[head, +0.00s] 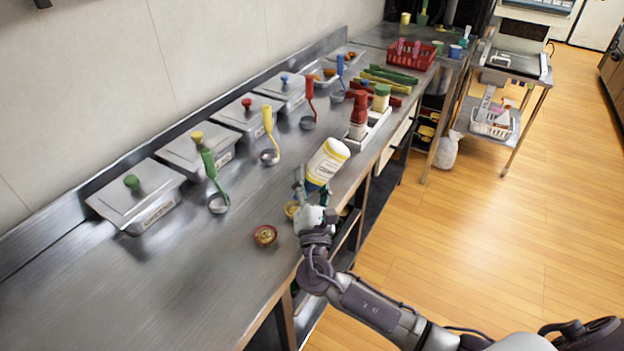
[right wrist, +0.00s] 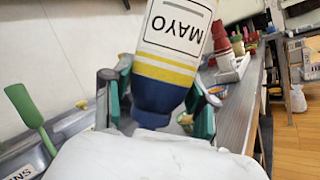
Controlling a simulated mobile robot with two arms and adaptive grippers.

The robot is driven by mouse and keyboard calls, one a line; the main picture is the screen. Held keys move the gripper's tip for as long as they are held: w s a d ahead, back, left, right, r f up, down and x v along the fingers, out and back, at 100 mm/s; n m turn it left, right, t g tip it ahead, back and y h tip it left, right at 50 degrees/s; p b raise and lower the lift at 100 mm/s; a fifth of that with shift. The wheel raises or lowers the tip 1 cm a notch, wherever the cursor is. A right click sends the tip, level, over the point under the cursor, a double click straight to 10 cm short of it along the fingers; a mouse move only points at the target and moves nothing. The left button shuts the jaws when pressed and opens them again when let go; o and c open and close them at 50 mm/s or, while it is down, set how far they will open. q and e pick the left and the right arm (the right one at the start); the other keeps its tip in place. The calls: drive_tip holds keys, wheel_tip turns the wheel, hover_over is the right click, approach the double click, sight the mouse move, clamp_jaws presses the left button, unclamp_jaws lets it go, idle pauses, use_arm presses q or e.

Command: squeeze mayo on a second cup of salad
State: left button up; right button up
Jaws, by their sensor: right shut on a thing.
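My right gripper (head: 313,190) is shut on the mayo bottle (head: 328,160), which is white with yellow bands and a dark blue end. The bottle is tilted and upside down, blue end low. In the right wrist view the bottle (right wrist: 172,50) stands between the finger pads, its MAYO label inverted. I cannot tell whether mayo is flowing. My left gripper is not in view.
Lidded metal bins (head: 140,193) line the wall, with colored ladles (head: 213,180) in front. A caddy (head: 372,132) with a red bottle (head: 358,115) and a green-topped one stands beyond the mayo. A red basket (head: 411,53) is farther back. The near left counter (head: 130,290) is bare.

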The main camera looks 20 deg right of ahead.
drive_tip(key=shift+s, duration=0.1)
drive_tip(key=shift+c, duration=1.2)
drive_tip(key=shift+s, duration=0.3)
drive_tip(key=shift+c, duration=0.3)
drive_tip(key=shift+w, duration=0.1)
drive_tip(key=shift+w+b, duration=0.5)
drive_tip(key=shift+w, duration=0.25)
drive_tip(key=o, duration=0.6)
drive_tip(key=shift+c, duration=0.4)
